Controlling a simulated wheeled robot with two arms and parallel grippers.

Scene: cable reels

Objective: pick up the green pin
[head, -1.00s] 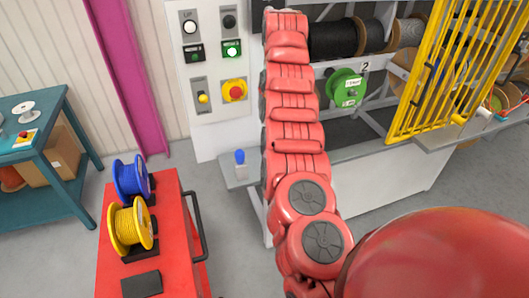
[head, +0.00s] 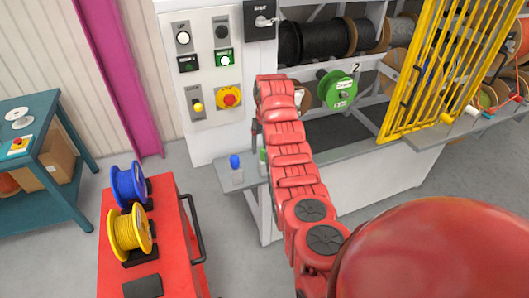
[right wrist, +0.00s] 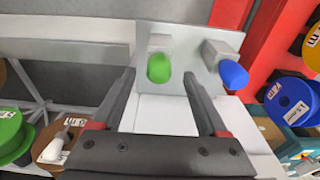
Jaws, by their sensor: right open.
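The green pin (right wrist: 159,68) has a rounded green top on a grey block and stands on a small grey shelf (right wrist: 180,110). In the head view the green pin (head: 263,158) is partly hidden behind my right arm. A blue-topped pin (right wrist: 234,75) stands beside it, on the left in the head view (head: 236,163). My right gripper (right wrist: 163,72) is open and empty. In the right wrist view the green pin appears between its two fingertips; I cannot tell how far beyond them it is. My left gripper is out of view.
A control panel (head: 207,130) with buttons rises behind the shelf. A rack with cable reels, including a green reel (head: 338,90), stands to the right, with a yellow guard (head: 430,80). A red cart (head: 175,240) carrying blue and yellow reels stands at the left.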

